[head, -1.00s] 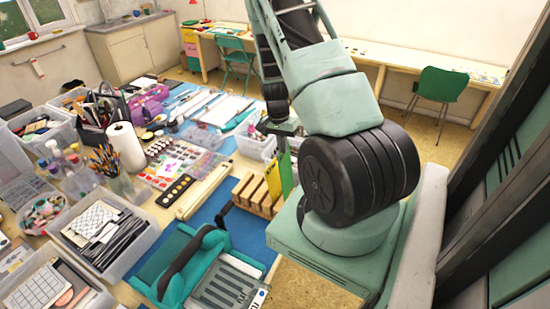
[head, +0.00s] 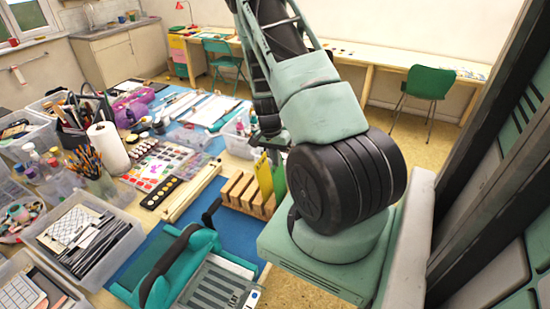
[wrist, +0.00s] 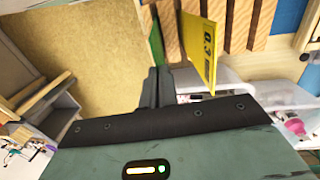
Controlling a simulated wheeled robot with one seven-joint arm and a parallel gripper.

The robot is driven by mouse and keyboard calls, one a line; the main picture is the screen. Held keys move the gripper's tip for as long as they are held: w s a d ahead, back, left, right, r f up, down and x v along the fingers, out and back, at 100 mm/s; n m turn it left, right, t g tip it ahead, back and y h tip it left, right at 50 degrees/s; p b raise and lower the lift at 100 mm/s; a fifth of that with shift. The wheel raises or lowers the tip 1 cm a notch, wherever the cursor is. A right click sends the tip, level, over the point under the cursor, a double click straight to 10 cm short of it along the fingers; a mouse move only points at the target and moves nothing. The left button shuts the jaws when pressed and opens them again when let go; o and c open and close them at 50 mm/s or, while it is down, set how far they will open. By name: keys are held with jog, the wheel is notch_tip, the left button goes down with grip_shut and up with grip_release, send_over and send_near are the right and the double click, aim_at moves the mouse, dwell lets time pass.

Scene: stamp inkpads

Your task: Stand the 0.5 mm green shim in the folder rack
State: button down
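The green shim (head: 279,182) is upright at the right end of the wooden folder rack (head: 236,190). In the wrist view the green shim (wrist: 156,42) is a narrow strip, seen nearly edge-on, just beyond my fingertips. My gripper (wrist: 160,76) has its dark fingers close together on the shim's near edge. In the head view my gripper is mostly hidden behind my arm. A yellow shim marked 0.3 (wrist: 200,45) stands in a rack slot beside the green one; it also shows in the head view (head: 264,178). I cannot tell whether the green shim's lower edge is in a slot.
A wooden bar (head: 192,192) and paint sets (head: 165,165) lie to the left. Clear bins (head: 237,140) stand behind the rack.

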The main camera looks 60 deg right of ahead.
jog(key=c, duration=1.6)
grip_release()
jog(key=r+p, duration=0.2)
jog(key=r, duration=0.1)
jog(key=r+p, duration=0.1)
jog(key=r, duration=0.1)
jog(key=shift+w, duration=0.35)
notch_tip(320, 180, up, 17)
jog(key=w+b, duration=0.2)
jog(key=b, duration=0.2)
jog(key=shift+w+b, duration=0.2)
jog(key=shift+b, duration=0.1)
jog(key=shift+a+r, duration=0.1)
